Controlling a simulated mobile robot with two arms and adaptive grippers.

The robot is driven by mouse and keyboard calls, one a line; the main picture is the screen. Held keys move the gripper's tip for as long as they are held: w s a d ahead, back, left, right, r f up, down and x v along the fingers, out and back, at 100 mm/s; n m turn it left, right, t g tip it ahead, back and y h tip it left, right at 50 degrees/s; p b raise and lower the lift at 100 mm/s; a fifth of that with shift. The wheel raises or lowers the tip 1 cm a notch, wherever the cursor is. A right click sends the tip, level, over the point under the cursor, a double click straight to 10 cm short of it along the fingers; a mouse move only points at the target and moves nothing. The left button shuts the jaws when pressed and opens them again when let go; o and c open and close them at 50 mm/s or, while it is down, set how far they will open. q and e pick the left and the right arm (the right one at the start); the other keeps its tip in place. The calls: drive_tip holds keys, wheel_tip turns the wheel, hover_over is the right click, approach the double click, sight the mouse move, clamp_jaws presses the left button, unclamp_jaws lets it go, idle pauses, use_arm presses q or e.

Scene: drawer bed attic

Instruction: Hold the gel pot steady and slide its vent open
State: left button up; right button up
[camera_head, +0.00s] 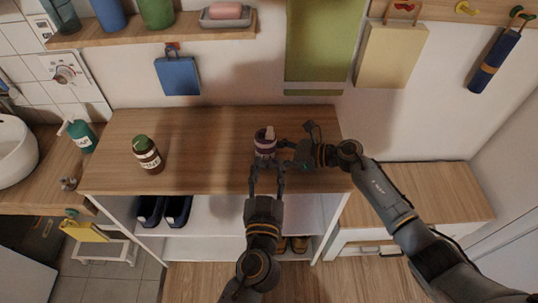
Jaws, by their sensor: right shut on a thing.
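The gel pot (265,143) is a small dark purple pot with a pale label and a whitish piece at its top. The fingers hide the pot's lower part, and the vent is too small to make out clearly.
A brown bottle with a green cap (147,154) stands on the cabinet top (205,150) to the left. The top between it and the pot is clear. A wall shelf (180,32) with bottles and a soap dish (225,15) is above. Shoes (163,210) sit below.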

idle(0.3)
drive_tip(key=o, duration=1.4)
drive_tip(key=shift+c, duration=0.2)
